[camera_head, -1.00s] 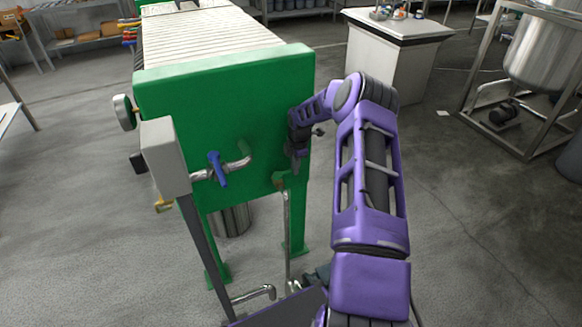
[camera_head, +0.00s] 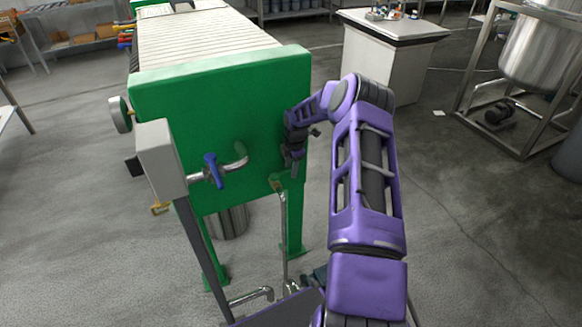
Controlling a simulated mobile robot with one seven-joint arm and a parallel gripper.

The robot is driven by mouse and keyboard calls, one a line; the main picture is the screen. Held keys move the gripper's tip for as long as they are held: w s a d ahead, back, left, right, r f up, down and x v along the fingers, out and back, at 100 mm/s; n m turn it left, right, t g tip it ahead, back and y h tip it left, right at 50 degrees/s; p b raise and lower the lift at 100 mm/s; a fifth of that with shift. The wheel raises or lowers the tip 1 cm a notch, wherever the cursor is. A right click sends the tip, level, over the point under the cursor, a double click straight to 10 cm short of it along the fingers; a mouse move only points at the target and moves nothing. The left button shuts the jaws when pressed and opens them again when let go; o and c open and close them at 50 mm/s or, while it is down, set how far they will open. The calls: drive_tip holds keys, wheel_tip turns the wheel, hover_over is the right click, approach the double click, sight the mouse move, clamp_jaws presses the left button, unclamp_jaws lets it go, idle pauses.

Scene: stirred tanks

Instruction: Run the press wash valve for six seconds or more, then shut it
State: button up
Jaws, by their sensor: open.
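The green filter press (camera_head: 225,90) stands ahead, its end plate facing me. A blue lever handle (camera_head: 214,170) sits on a metal pipe that runs from the grey box to the plate; the lever stands roughly upright, across the pipe. I cannot tell from a label whether this is the wash valve. A second fitting (camera_head: 277,183), brownish, tops a thin vertical pipe below my gripper. My gripper (camera_head: 293,165) is open and empty, pointing down in front of the plate's right side, to the right of the blue lever and apart from it.
The grey box (camera_head: 160,158) on a post stands left of the lever. A round gauge (camera_head: 119,114) is at the plate's left edge. A bucket (camera_head: 229,222) is under the press.

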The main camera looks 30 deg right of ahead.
drive_tip(key=s+r+p, duration=0.2)
drive_tip(key=s+r, duration=0.1)
drive_tip(key=r, duration=1.4)
drive_tip(key=shift+s, duration=0.2)
drive_tip(key=shift+a, duration=0.1)
drive_tip(key=s+a+r+p, duration=0.1)
drive_tip(key=s+r+p, duration=0.1)
drive_tip(key=s, duration=0.3)
drive_tip(key=shift+s+a, duration=0.3)
drive_tip(key=shift+s, duration=0.1)
